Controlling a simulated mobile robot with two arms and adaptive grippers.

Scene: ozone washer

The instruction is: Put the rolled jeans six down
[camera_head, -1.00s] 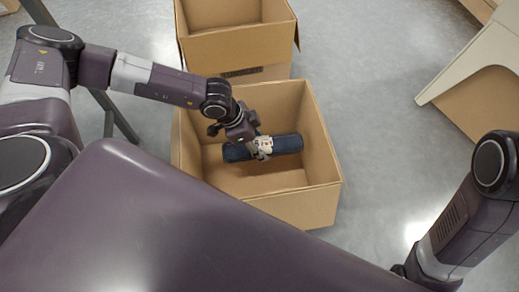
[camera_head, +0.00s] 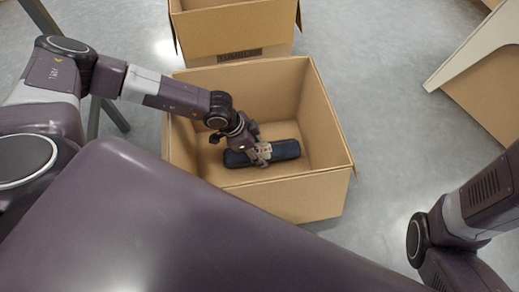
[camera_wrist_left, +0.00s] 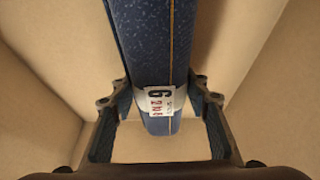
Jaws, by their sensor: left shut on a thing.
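The rolled jeans six (camera_head: 286,149) is a dark blue roll lying roughly level inside the near open cardboard box (camera_head: 300,199). My left gripper (camera_head: 262,153) reaches down into this box and is shut on the roll's middle. In the left wrist view the roll (camera_wrist_left: 150,45) runs between the fingers of my left gripper (camera_wrist_left: 155,98), and a white label with a "6" shows on it. The roll is low in the box; I cannot tell whether it touches the floor. My right gripper is out of view.
A second cardboard box (camera_head: 240,30) stands just behind the near one. A pale panel (camera_head: 475,50) with cardboard under it is at the right. Box walls stand close around my left gripper. Grey floor is clear between the boxes and the panel.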

